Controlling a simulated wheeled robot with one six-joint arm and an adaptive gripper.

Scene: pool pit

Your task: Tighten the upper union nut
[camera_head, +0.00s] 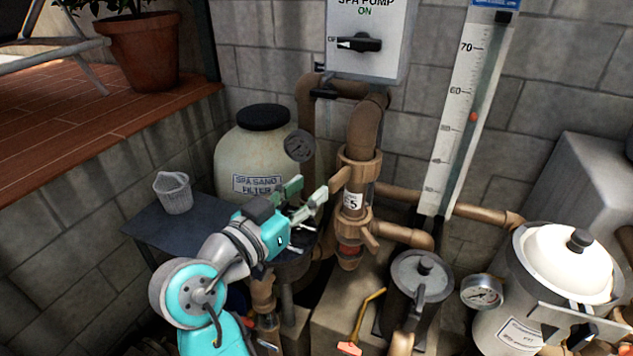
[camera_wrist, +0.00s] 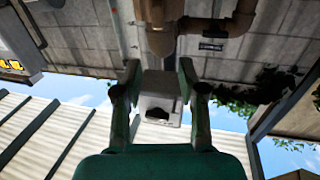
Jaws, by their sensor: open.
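The upper union nut (camera_head: 358,163) is a tan-brown collar with protruding wings, at the top of the sight glass (camera_head: 353,199) on the vertical brown pipe. A similar lower union nut (camera_head: 352,230) sits below the glass. My gripper (camera_head: 312,192) is open and empty, just left of the upper nut, with its fingers pointing toward the pipe. I cannot tell whether a fingertip touches the nut's left wing. In the wrist view my open gripper (camera_wrist: 158,78) has the grey switch box (camera_wrist: 160,95) in the background between its fingers. Brown pipework (camera_wrist: 165,15) shows at the top there.
A sand filter tank (camera_head: 250,155) stands behind my gripper. A white basket (camera_head: 174,193) rests on a dark shelf (camera_head: 150,226).

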